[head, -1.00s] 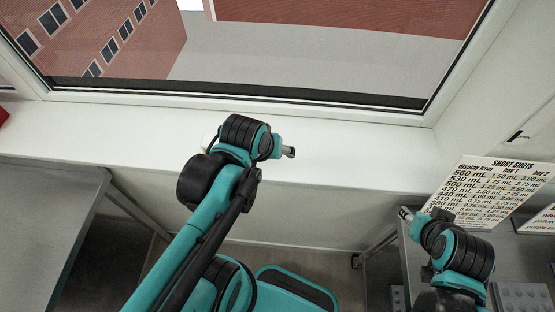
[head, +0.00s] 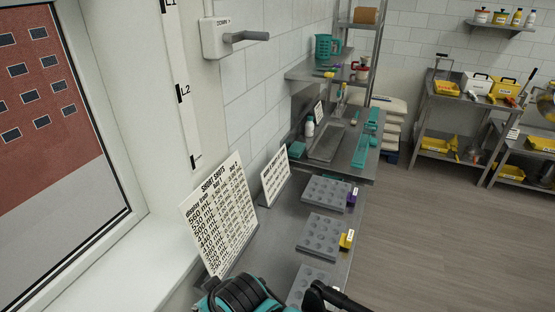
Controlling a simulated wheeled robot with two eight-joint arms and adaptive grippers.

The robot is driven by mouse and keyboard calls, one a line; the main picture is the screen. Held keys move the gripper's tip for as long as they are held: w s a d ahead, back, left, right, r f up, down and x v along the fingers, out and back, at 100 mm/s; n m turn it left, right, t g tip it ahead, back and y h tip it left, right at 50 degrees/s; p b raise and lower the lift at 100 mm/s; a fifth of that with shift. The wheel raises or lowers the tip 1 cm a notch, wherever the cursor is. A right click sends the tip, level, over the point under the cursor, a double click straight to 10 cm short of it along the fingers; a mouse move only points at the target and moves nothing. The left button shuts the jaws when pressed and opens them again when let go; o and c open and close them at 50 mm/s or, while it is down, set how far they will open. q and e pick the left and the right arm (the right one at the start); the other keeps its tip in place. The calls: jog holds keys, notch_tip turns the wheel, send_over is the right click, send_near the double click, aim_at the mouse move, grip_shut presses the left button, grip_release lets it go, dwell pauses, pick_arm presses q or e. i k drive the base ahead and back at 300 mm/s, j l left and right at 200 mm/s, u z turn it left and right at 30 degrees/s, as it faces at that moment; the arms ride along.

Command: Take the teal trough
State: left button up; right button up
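A long teal piece (head: 366,136), which looks like the teal trough, lies along the right side of the far steel bench. It is small in the head view, so its inner shape is hard to make out. Black and teal links of one of my arms show at the bottom edge. Neither gripper's fingers are in view, and both are well away from the long teal piece.
A nearer bench carries grey mould trays (head: 323,235) with purple and yellow tags, and a Short Shots sign (head: 220,218). The far bench holds a grey tray (head: 327,142) and a small teal block (head: 296,149). A teal jug (head: 327,47) stands on a shelf. Floor at right is clear.

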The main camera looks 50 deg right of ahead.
aim_at(358, 161)
jog(key=z, duration=1.65)
